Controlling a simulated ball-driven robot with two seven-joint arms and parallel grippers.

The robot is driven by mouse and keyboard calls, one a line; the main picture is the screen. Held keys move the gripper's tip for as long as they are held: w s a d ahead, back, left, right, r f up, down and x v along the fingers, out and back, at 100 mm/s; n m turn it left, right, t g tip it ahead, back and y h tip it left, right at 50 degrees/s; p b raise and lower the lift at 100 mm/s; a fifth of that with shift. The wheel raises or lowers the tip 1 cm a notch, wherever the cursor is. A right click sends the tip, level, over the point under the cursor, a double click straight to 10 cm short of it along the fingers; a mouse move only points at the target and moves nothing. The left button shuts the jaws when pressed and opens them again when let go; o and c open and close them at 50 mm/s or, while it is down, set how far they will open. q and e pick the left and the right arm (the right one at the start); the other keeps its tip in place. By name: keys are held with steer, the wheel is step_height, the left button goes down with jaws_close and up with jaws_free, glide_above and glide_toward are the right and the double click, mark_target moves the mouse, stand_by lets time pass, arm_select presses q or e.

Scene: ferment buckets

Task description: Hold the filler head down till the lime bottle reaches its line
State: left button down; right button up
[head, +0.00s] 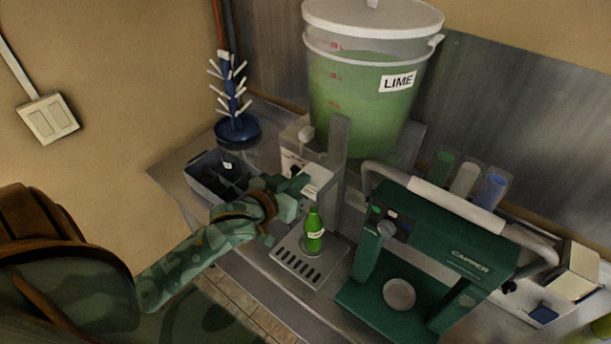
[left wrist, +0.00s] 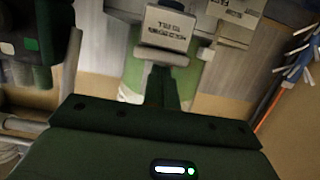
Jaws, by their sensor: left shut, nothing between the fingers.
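The lime bottle (head: 313,234), green with a pale label, stands upright on the slotted drip tray (head: 308,268) under the filler. Its fill level and line are too small to make out. The filler head (head: 312,174) is a pale block in front of the lime bucket (head: 352,105). Its hold-down label shows upside down in the left wrist view (left wrist: 172,25). My left gripper (head: 298,186) is shut and empty, close at the filler head's left side; I cannot tell whether it touches. My right gripper is out of view.
A green capper (head: 440,255) stands right of the drip tray. A dark divided crate (head: 205,185) and a blue bottle tree (head: 237,125) are to the left. Several coloured tubes (head: 465,180) stand behind the capper. The table's front edge runs below the tray.

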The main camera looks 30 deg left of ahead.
arm_select(q)
steer(key=v, duration=0.7)
steer(key=shift+s+f+b, duration=0.2)
steer(key=shift+b, duration=0.1)
steer(key=shift+a, duration=0.15)
